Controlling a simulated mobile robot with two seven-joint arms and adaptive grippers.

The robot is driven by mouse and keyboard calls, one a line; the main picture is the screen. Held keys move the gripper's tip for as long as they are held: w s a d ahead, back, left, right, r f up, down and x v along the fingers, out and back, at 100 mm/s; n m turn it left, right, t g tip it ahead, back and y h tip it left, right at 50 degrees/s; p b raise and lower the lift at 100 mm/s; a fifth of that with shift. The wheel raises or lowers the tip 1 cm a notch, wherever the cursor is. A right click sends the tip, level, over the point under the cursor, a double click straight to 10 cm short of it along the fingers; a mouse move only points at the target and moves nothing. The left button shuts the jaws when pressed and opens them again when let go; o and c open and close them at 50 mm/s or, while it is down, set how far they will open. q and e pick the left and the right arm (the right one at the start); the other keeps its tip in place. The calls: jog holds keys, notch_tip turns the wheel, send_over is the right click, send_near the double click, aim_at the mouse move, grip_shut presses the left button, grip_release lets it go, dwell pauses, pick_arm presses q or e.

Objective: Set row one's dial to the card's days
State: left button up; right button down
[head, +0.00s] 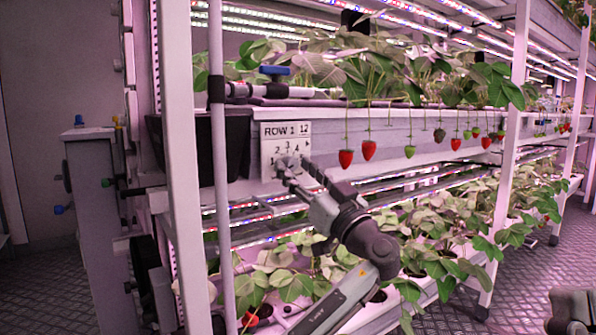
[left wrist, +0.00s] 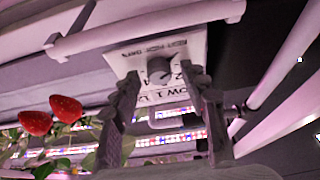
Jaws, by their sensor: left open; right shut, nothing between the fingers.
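The row one dial plate (head: 297,131) is a white panel on the rack's near end, marked "ROW 1", "12" and the numerals 1 to 4. The dial knob (left wrist: 160,70) is a grey round knob on that plate, seen upside down in the left wrist view. My left gripper (head: 282,166) is open at the plate's lower part, its fingers partly hiding the knob in the head view. In the left wrist view the left gripper's fingers (left wrist: 160,84) stand on either side of the knob, with gaps visible. The knob's pointing direction is unclear. My right gripper (head: 572,326) shows partly at the bottom right corner.
A white upright post (head: 187,170) and a thin pole (head: 221,200) stand left of the plate. Red strawberries (head: 346,158) hang to its right. Leafy plants (head: 300,275) fill the lower shelf. A blue-handled valve (head: 274,72) sits above. Open floor (head: 515,280) lies at the right.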

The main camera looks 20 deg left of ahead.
pick_arm(q)
grip_shut()
dwell(0.3)
